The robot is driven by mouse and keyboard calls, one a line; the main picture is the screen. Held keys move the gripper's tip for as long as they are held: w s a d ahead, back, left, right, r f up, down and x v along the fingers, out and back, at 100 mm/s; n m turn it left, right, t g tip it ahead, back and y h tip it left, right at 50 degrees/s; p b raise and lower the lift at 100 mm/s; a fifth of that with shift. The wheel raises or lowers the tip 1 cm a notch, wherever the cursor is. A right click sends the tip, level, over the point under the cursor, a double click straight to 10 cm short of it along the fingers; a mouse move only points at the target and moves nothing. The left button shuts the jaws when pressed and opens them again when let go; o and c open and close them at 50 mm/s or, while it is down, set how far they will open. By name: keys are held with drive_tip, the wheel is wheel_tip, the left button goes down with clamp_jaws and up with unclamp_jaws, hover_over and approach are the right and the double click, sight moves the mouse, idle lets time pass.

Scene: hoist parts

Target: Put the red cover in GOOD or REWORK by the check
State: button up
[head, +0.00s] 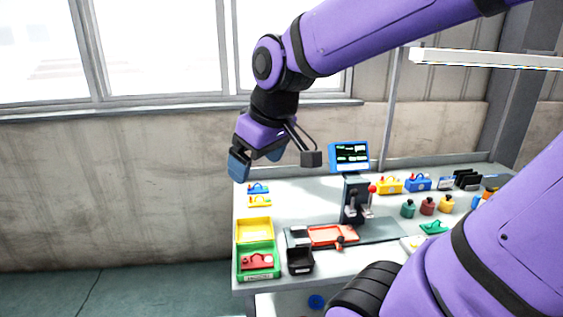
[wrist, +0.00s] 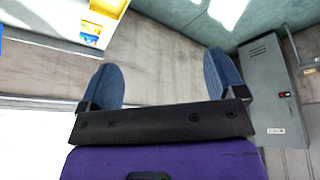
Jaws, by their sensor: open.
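The red cover (head: 257,262) lies inside the green tray (head: 242,275) at the front left corner of the bench. The label on that tray's front is too small to read. An empty yellow tray (head: 254,237) sits just behind it. A check station with a lever and red knob (head: 372,189) stands mid-bench, below a blue-framed screen (head: 349,157) whose text I cannot read. My gripper (head: 258,160) is open and empty, raised above the bench's back left, well away from the cover. The wrist view shows its two blue fingers (wrist: 160,82) spread apart with nothing between them.
A black bin (head: 300,262) stands right of the green tray. An orange frame (head: 333,235) lies on a dark plate before the station. Small yellow and blue parts (head: 258,194) sit back left; several coloured parts (head: 428,206) stand at right. A grey cabinet (wrist: 270,90) shows in the wrist view.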

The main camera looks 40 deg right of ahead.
drive_tip(key=s+r+m+t, duration=0.1)
drive_tip(key=s+r+m, duration=0.1)
drive_tip(key=s, duration=0.5)
drive_tip(key=shift+s+a, duration=0.3)
drive_tip(key=shift+a, duration=0.15)
drive_tip(key=shift+r, duration=0.1)
drive_tip(key=shift+c, duration=0.2)
